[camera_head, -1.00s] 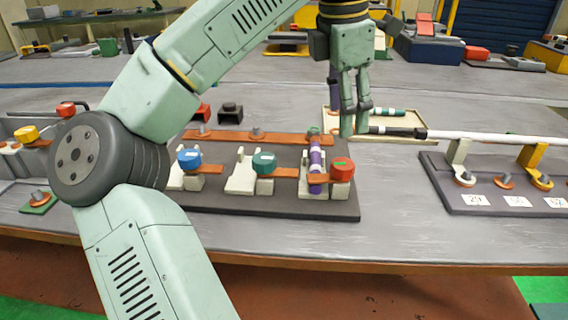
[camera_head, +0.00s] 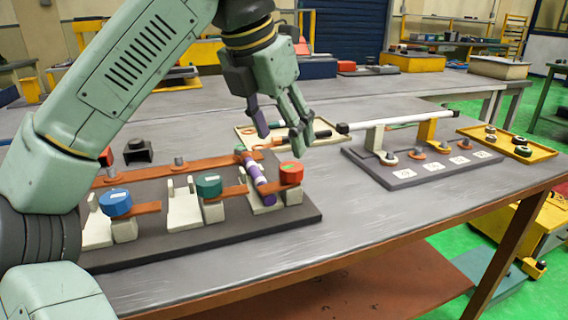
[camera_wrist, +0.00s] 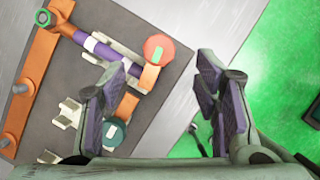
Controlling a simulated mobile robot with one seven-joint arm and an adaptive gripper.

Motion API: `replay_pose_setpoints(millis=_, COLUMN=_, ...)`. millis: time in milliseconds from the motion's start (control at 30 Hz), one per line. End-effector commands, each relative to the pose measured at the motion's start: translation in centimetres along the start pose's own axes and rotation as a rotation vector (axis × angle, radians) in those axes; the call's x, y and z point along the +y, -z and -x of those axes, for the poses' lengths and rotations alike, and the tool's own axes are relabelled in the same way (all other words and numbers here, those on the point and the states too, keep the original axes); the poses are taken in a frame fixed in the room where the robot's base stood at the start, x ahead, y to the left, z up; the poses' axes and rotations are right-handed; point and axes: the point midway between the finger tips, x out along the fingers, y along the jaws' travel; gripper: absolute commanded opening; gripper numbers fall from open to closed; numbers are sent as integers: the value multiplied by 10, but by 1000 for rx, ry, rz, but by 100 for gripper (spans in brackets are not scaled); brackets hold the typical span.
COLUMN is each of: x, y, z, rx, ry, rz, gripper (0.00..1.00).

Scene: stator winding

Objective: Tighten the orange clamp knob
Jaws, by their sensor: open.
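The orange-red clamp knob (camera_head: 291,173) with a green mark on top sits at the right end of the dark fixture board (camera_head: 300,216). It stands on a pale block beside a purple tube (camera_head: 260,180) with white bands. In the wrist view the knob (camera_wrist: 159,48) shows between and beyond the fingers. My gripper (camera_head: 281,138) is open and empty, above the board's right end, apart from the knob. In the wrist view my gripper (camera_wrist: 165,85) has its ribbed pads spread wide; the left finger covers part of the board.
Blue (camera_head: 115,203) and teal (camera_head: 208,185) knobs stand left on the board. Behind my gripper is a shallow tray (camera_head: 327,136). A white rod (camera_head: 400,120) rests on supports on a second board to the right. The tabletop front right is clear.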

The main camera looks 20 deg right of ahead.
Motion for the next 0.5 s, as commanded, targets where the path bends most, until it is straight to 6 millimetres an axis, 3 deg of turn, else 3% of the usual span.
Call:
replay_pose_setpoints(millis=200, x=0, y=1, z=-43, rx=1, ry=3, rz=-2, gripper=56)
replay_pose_setpoints(millis=500, x=0, y=0, z=-69, rx=0, ry=0, rz=-1, gripper=56)
